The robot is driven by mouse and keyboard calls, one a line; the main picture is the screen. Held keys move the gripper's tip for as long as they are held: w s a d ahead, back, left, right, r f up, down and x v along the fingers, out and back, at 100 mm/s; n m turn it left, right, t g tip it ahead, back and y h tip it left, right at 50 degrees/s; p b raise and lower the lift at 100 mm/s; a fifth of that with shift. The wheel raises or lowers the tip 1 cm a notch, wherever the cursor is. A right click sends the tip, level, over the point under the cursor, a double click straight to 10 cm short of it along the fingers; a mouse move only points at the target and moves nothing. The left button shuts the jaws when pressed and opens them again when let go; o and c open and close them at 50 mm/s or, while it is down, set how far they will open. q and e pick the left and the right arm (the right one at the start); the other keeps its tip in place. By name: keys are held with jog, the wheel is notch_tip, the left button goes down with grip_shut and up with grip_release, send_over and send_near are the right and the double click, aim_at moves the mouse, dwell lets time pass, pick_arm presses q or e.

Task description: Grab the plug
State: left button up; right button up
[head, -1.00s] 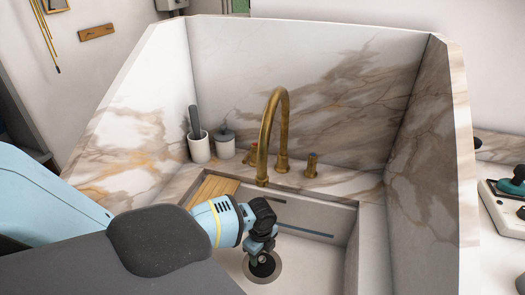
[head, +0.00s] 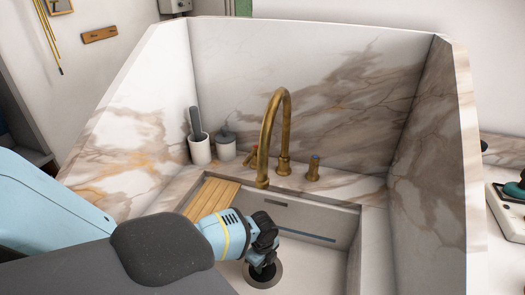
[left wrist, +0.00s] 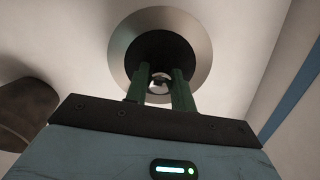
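The sink drain ring (head: 277,281) is a pale metal ring in the floor of the sink, and the dark round plug (head: 264,280) sits in its middle. My left gripper (head: 262,265) points down into the sink right over the plug and hides part of it. In the left wrist view, the plug (left wrist: 160,50) is a black disc inside the metal ring. My two green fingers (left wrist: 159,86) stand apart, one on each side of a small shiny knob at its centre. I cannot tell whether they touch it. My right gripper is not in view.
A brass faucet (head: 267,135) arches over the sink just behind my gripper. A wooden slatted board (head: 211,197) lies at the sink's left side. A white cup (head: 200,150) and a lidded jar (head: 226,148) stand on the back left ledge. Marble walls enclose the sink.

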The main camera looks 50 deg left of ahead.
pick_arm(q)
jog(key=shift+c, duration=1.3)
jog(key=shift+r, duration=0.1)
notch_tip(320, 180, up, 9)
jog(key=shift+f+p, duration=0.1)
jog(key=shift+p, duration=0.8)
jog(key=shift+r, duration=0.55)
